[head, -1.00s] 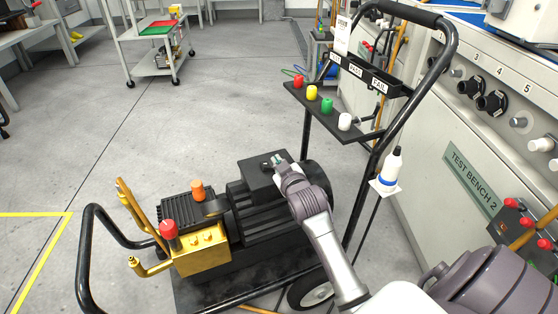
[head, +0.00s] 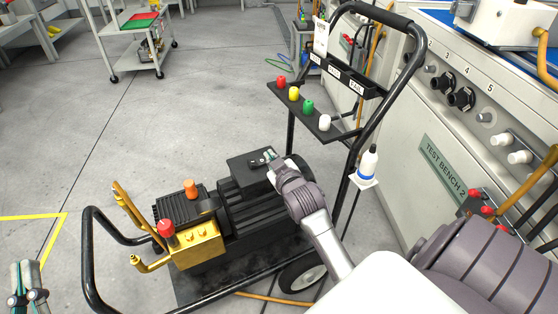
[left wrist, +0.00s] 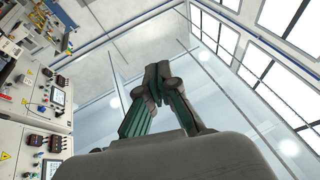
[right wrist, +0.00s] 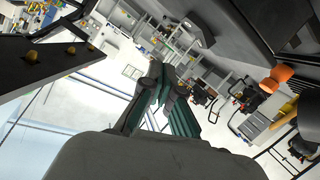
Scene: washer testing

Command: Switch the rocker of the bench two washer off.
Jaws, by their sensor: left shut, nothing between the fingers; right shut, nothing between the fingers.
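The washer on its black cart has a yellow pump (head: 197,246) and a black ribbed motor with a black box (head: 244,178) on top. Small dark switch parts (head: 255,162) show on the box's top face; I cannot tell the rocker's position. My right gripper (head: 269,157) is shut and empty at the far right part of the box top, close beside the switch parts; contact is unclear. It also shows shut in the right wrist view (right wrist: 157,74). My left gripper (head: 27,298) is shut and empty at the bottom left, well away from the washer, and shows in the left wrist view (left wrist: 157,75).
The cart's handle frame carries a shelf (head: 316,128) with red, yellow, green and white nozzles. A white bottle (head: 368,161) hangs on the frame. The panel marked Test Bench 2 (head: 443,168) stands at the right.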

